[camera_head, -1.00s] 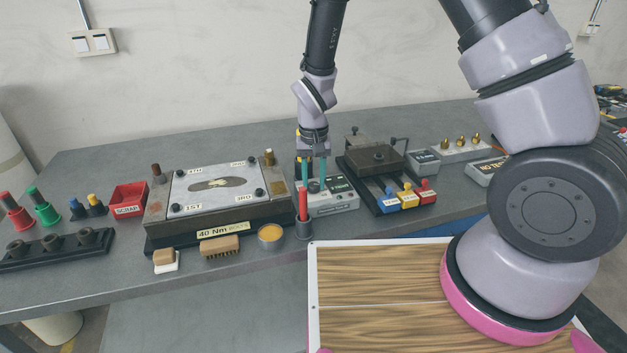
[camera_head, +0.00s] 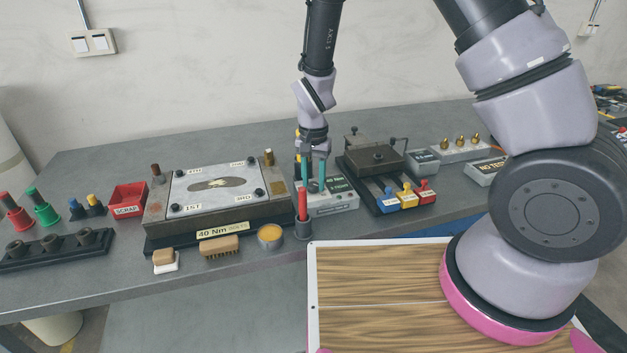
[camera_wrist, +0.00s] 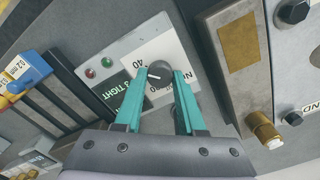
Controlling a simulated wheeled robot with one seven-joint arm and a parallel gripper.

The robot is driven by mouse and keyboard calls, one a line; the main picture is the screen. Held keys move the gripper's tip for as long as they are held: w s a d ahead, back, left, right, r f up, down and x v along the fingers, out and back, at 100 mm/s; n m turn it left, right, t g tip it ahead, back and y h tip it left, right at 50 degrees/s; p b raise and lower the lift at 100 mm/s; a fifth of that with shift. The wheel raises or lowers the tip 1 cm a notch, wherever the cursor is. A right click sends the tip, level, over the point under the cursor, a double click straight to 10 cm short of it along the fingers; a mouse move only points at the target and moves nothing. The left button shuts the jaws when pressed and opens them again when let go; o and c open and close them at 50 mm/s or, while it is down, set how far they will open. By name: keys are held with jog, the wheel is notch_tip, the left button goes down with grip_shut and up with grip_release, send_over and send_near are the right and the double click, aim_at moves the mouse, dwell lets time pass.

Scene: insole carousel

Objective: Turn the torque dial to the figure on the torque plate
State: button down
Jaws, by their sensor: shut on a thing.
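The torque dial (camera_wrist: 155,75) is a dark round knob with a white pointer line on a grey box (camera_head: 335,206). My gripper (camera_wrist: 158,80), with teal fingers, is shut on the dial, one finger on each side; in the head view my gripper (camera_head: 315,185) reaches down onto the box. A figure "40" is printed beside the dial; other figures are hidden by the fingers. The torque plate (camera_head: 222,230) on the front of the mould fixture reads "40 Nm". I cannot tell exactly which figure the pointer meets.
The mould fixture (camera_head: 165,215) stands left of the box. A red and black screwdriver holder (camera_head: 303,228) stands close in front of my gripper. A dark block with blue, yellow and red tabs (camera_head: 375,160) is to the right. A red scrap bin (camera_head: 128,198) is farther left.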

aim_at(313, 183)
jog(key=c, duration=0.5)
grip_release()
notch_tip(313, 183, up, 11)
jog(key=shift+f, duration=0.1)
